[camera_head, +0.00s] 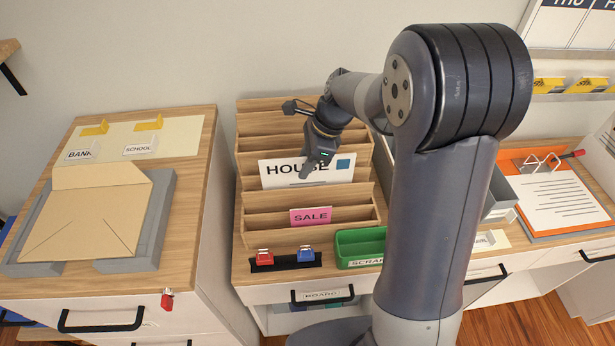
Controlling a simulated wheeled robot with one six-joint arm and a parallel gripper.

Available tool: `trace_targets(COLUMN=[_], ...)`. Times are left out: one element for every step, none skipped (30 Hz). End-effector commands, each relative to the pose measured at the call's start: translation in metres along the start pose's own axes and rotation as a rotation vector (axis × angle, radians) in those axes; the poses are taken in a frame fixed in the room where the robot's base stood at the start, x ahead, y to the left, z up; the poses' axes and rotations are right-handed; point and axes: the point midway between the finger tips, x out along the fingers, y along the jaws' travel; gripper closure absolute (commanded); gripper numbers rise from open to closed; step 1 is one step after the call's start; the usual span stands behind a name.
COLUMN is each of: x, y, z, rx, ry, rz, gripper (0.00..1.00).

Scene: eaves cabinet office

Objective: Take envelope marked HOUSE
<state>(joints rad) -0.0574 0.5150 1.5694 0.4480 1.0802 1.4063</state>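The white envelope marked HOUSE (283,179) stands upright in a slot of the stepped wooden rack (312,222) in the middle of the view. A blue square shows at its right end. My gripper (309,172) is over the right half of the envelope and covers the last letters of the word. Its fingers point down toward the envelope's face. I cannot tell whether they touch it, or whether they are open or shut.
A pink SALE card (311,216) stands in a lower slot. Red and blue clips (306,254) and a green SCRAP tray (358,247) are in front. A brown open envelope (88,218) lies on the left cabinet in a grey holder (152,235). A clipboard (553,204) is at the right.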

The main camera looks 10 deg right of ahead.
Motion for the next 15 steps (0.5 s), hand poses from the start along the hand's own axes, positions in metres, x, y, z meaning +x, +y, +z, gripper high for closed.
trace_targets(x=[0.0027,0.0036,0.0042,0.0043,0.0043,0.0042,0.0042,0.0041,0.0041,0.0041,0.004,0.004,0.004,0.004,0.0039], y=[0.0001,0.0,-0.0002,-0.0002,-0.0002,-0.0002,-0.0002,-0.0002,-0.0002,-0.0002,-0.0001,-0.0001,-0.0001,-0.0001,-0.0001], z=[0.0003,0.0002,0.0002,0.0001,0.0001,0.0001,0.0001,0.0001,0.0001,0.0001,0.0,0.0,0.0,0.0,0.0], rx=[0.0,0.0,0.0,0.0,0.0,0.0,0.0,0.0,0.0,0.0,0.0,0.0,0.0,0.0,0.0], ry=[0.0,0.0,0.0,0.0,0.0,0.0,0.0,0.0,0.0,0.0,0.0,0.0,0.0,0.0,0.0], rz=[0.0,-0.001,-0.001,-0.002,-0.002,-0.002,-0.002,-0.002,-0.002,-0.002,-0.001,-0.001,-0.001,-0.001,-0.001], gripper=[0.69,0.69,0.69,0.69,0.69,0.69,0.69,0.69,0.72,0.75,0.77,0.81,0.83,0.85,0.89])
